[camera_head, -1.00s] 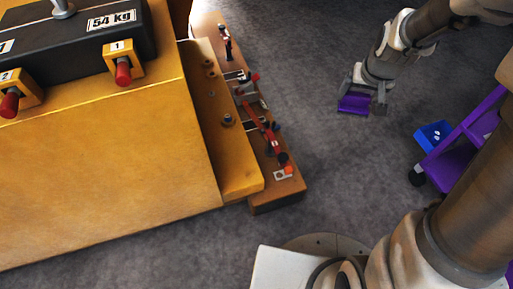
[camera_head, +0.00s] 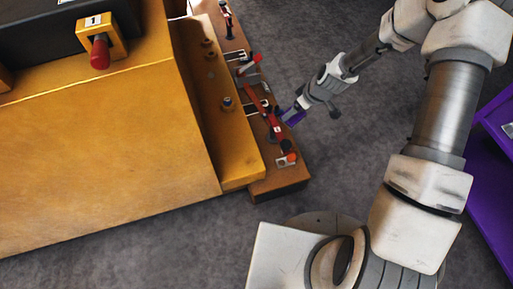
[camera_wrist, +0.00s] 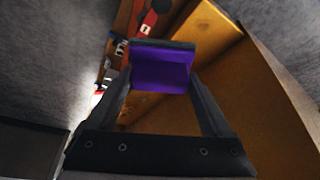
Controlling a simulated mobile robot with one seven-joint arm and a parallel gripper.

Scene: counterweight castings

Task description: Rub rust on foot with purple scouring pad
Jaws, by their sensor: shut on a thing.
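The yellow casting has a low yellow foot (camera_head: 222,128) along its right side, with bolts on top. It also shows in the wrist view (camera_wrist: 215,60). My gripper (camera_head: 297,113) is shut on the purple scouring pad (camera_head: 292,118), just right of the brown beam beside the foot. The wrist view shows the purple pad (camera_wrist: 162,72) between the two dark fingers, with the yellow foot behind it. Contact between the pad and the foot cannot be made out. Brownish marks on the foot are too blurred to tell clearly as rust.
A brown beam (camera_head: 280,187) with red-handled tools and clamps runs along the foot. The large yellow casting (camera_head: 110,150) fills the left, with a red knob (camera_head: 99,52) above. A purple cart (camera_head: 490,185) stands at the right. Grey floor (camera_head: 345,160) is open between.

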